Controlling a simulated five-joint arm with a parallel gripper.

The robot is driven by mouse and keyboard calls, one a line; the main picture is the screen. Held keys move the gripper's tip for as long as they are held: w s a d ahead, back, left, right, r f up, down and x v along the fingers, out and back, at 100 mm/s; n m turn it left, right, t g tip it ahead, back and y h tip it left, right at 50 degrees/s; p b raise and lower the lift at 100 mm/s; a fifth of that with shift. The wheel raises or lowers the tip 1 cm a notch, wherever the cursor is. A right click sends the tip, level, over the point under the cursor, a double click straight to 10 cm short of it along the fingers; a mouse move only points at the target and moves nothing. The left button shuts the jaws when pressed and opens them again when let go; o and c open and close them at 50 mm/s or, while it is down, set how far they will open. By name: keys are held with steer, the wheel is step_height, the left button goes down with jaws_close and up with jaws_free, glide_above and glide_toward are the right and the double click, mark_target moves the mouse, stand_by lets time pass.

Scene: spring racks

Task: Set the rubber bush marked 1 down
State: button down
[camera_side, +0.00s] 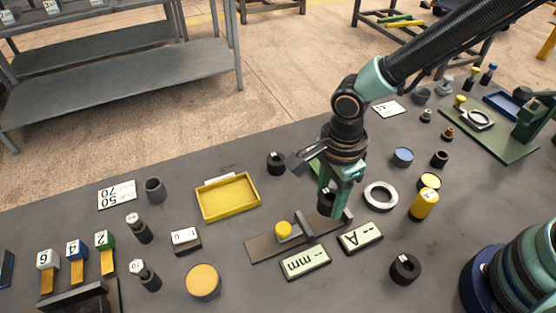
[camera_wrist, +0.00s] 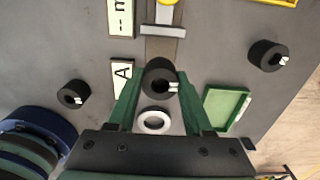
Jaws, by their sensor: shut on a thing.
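My gripper (camera_side: 335,211) is shut on a black rubber bush (camera_side: 326,199). In the wrist view the bush (camera_wrist: 158,76) sits between the green fingers (camera_wrist: 160,88), with its hole and a small white mark showing; I cannot read the mark. The plate carries a raised crossbar and a yellow knob (camera_side: 283,230). Two similar black bushes stand apart on the table, one behind (camera_side: 276,162) and one at the front right (camera_side: 404,268).
Cards reading "A" (camera_side: 360,238) and "mm" (camera_side: 305,262) lie close in front of the plate. A pale ring (camera_side: 381,195) and a yellow cylinder (camera_side: 424,204) stand to the right. A yellow tray (camera_side: 228,197) lies left. A green tray (camera_wrist: 227,108) shows in the wrist view.

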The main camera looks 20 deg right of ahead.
mark_target(325, 220)
steer(key=shift+f, duration=2.15)
steer(key=shift+f, duration=0.15)
steer(key=c, duration=0.6)
jaws_free()
